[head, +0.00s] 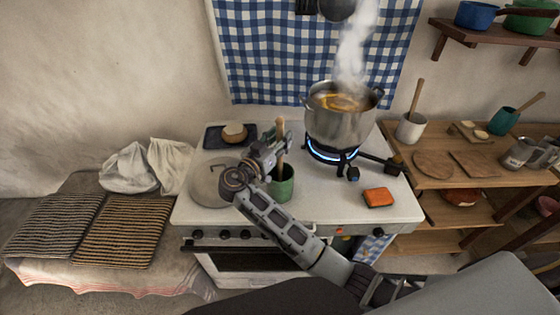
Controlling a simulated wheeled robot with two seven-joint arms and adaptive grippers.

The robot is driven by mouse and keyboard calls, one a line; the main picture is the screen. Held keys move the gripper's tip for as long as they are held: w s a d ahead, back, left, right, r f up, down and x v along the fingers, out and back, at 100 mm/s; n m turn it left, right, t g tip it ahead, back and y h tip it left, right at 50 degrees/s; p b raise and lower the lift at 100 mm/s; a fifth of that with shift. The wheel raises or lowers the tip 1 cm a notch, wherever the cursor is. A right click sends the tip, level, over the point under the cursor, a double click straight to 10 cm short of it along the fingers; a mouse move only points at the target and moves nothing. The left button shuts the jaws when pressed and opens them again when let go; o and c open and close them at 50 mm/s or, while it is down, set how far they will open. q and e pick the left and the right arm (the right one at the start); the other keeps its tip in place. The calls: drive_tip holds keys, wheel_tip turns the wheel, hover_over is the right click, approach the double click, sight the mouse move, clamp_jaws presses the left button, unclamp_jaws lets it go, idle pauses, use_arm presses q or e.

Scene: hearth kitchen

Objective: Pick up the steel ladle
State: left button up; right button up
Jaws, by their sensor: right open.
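I cannot make out a steel ladle for certain. A dark grey rounded metal piece (337,9) hangs at the top edge, cut off by the frame, and I cannot tell what it is. My right gripper (277,143) is over the left part of the stove, beside a wooden handle (280,130) that rises from a green crock (282,187). It is open, and its fingers look small and partly merge with the handle. I cannot tell whether they touch it. My left gripper is not in view.
A steaming steel pot (340,122) stands on a lit blue burner (325,153). A round grey lid (206,188) lies at the stove's left, and an orange sponge (378,197) at its right. Wooden shelves (475,172) stand right; striped mats (122,232) lie left.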

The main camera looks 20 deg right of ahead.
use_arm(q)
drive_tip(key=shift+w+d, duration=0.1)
use_arm(e)
clamp_jaws()
drive_tip(key=shift+r, duration=0.1)
use_arm(q)
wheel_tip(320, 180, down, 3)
drive_tip(key=b, duration=0.3)
use_arm(e)
wheel_tip(320, 180, up, 18)
idle(0.4)
drive_tip(key=shift+w+d, duration=0.1)
drive_tip(key=shift+d, duration=0.05)
idle(0.4)
